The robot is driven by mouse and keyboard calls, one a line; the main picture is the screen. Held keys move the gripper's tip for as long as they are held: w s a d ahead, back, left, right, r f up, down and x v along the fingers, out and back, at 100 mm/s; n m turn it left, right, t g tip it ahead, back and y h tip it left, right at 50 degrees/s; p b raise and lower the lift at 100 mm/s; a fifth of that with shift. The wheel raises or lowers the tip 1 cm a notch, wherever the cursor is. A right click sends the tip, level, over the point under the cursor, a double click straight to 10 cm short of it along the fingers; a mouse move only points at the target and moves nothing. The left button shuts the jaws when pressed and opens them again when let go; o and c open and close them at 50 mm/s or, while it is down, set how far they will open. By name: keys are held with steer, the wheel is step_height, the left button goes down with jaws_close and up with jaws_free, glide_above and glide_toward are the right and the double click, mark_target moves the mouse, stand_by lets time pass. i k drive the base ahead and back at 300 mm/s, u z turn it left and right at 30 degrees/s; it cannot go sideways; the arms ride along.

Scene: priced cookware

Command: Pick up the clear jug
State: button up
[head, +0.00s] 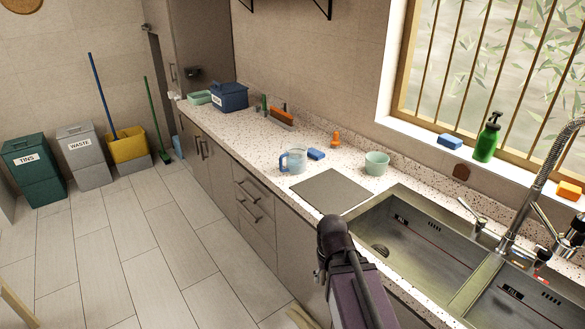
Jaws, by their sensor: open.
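The clear jug (296,160) stands upright on the speckled counter (235,128), left of the sink. It is see-through and bluish, and its handle points left in the picture. A blue sponge (316,154) lies close to its right. My arm shows at the bottom centre, in front of the counter edge, below and right of the jug. My gripper cannot be made out in this view. Nothing is seen touching the jug.
A pale green cup (377,163) and a small orange bottle (336,139) stand right of the jug. A grey board (329,191) lies nearer, beside the sink (400,240). A brush (281,117) and a blue box (229,97) sit farther back.

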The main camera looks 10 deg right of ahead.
mark_target(295, 155)
steer(key=u, duration=0.6)
steer(key=i, duration=1.5)
steer(key=z, duration=0.25)
